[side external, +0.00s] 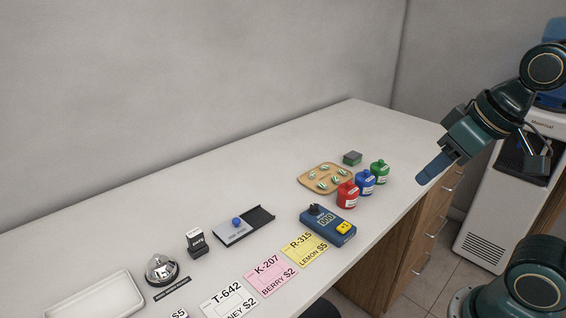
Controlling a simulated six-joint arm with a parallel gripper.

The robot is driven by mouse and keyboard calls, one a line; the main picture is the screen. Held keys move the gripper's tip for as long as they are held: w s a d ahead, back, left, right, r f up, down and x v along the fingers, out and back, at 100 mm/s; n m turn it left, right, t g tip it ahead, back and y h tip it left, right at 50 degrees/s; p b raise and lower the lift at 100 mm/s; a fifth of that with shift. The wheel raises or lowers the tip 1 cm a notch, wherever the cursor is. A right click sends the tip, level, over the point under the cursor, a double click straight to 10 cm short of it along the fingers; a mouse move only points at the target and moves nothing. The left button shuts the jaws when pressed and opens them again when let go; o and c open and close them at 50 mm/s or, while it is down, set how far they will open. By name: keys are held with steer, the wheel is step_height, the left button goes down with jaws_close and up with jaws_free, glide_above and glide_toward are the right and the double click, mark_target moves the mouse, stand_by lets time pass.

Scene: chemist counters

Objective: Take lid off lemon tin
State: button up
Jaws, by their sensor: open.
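My gripper (434,169), with blue fingers, hangs in the air at the right, beyond the counter's front edge. It is open, and I see nothing between its fingers. I cannot pick out a lemon tin or its lid for certain. A yellow card (304,249) reading "R-315 LEMON $5" lies flat on the counter, with no tin on it. A small grey and green box (352,158) sits at the back right. Red (347,195), blue (365,183) and green (379,172) containers stand in a row left of my gripper; their labels are too small to read.
A blue device with a knob (329,221), a sliding black and grey case (244,225), a black stamp (197,243), a bell (161,268), a white tray (96,301) and a pink card (271,273) line the counter.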

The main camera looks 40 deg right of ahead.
steer(key=w+d+r+m+g, duration=0.25)
steer(key=w+d+m, duration=0.25)
steer(key=w, duration=0.4)
steer(key=m+g, duration=0.3)
steer(key=m, duration=0.9)
glide_above(381, 161)
step_height(381, 161, down, 9)
steer(key=shift+d+f, duration=0.15)
steer(key=shift+f, duration=4.2)
steer(key=shift+f, duration=2.6)
